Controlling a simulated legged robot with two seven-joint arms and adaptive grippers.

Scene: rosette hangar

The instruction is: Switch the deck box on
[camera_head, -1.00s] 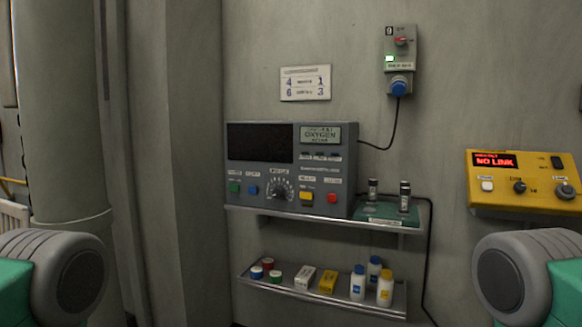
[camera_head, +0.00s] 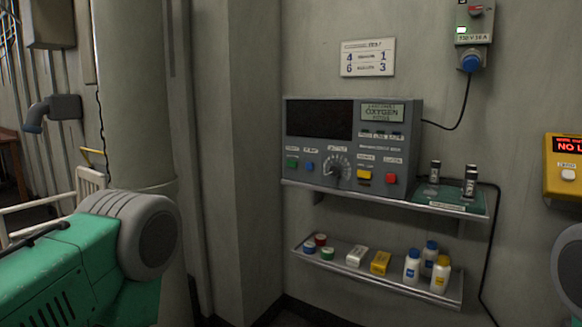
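A yellow box (camera_head: 562,166) is mounted on the wall at the right edge, cut off by the frame. Its red lit display (camera_head: 571,146) shows "NO L", and a white button (camera_head: 568,174) sits below. I cannot read a label naming it the deck box. A grey oxygen meter (camera_head: 402,155) stands on the upper shelf, with a dark screen (camera_head: 319,119), a dial (camera_head: 337,170) and green, blue, yellow and red buttons. Neither of my grippers shows; only green and grey parts of my arms show at the lower left and right edge.
The lower shelf (camera_head: 322,264) holds several bottles, small boxes and capped jars. A green tray (camera_head: 449,199) with metal cylinders sits right of the meter. A pale railing (camera_head: 40,207) stands left.

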